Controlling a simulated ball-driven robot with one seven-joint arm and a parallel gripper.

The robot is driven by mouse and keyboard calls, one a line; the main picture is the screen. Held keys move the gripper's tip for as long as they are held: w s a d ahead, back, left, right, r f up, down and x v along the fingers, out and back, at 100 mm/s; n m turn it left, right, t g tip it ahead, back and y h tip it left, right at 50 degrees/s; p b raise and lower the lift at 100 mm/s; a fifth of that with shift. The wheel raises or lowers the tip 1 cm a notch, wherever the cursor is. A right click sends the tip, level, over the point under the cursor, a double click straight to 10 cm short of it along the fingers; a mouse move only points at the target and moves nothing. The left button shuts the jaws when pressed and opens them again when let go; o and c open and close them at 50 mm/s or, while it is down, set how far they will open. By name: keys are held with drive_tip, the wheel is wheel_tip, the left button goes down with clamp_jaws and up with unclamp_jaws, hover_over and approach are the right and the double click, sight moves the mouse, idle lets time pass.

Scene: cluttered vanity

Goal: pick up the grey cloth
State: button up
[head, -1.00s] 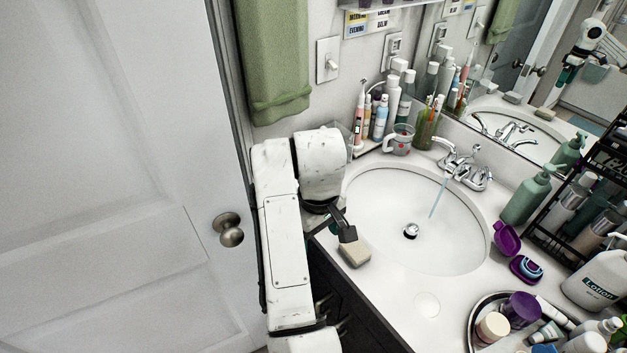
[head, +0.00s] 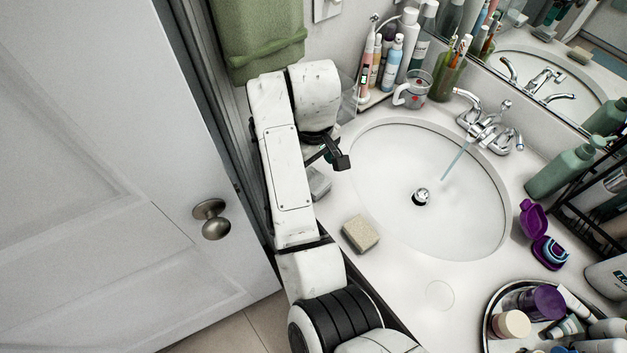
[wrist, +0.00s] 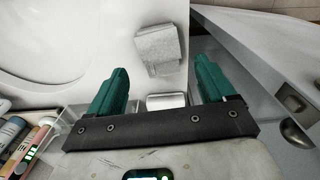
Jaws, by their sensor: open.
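A small grey folded piece, which looks like the grey cloth (head: 318,183), lies on the counter left of the basin, partly hidden by my arm. In the wrist view, the grey cloth (wrist: 166,101) shows between the bases of my fingers, its lower part hidden by the gripper's bar. My gripper (head: 333,157) is above the counter by the basin's left rim, close to the cloth. In the wrist view, the green fingers of my gripper (wrist: 161,68) are apart with nothing held. A beige, speckled block (head: 360,234) lies nearer on the counter; it also shows in the wrist view (wrist: 157,48).
The basin (head: 400,170) is right of my gripper, with the faucet (head: 488,128) behind. Bottles (head: 392,62) and a cup (head: 412,90) stand at the back. A door with a knob (head: 211,219) is left. A tray (head: 488,318) of toiletries is front right.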

sight(319, 184)
drive_tip(key=shift+f+p, duration=0.55)
drive_tip(key=shift+f, duration=2.2)
drive_tip(key=shift+c, duration=0.3)
drive_tip(key=c, duration=1.1)
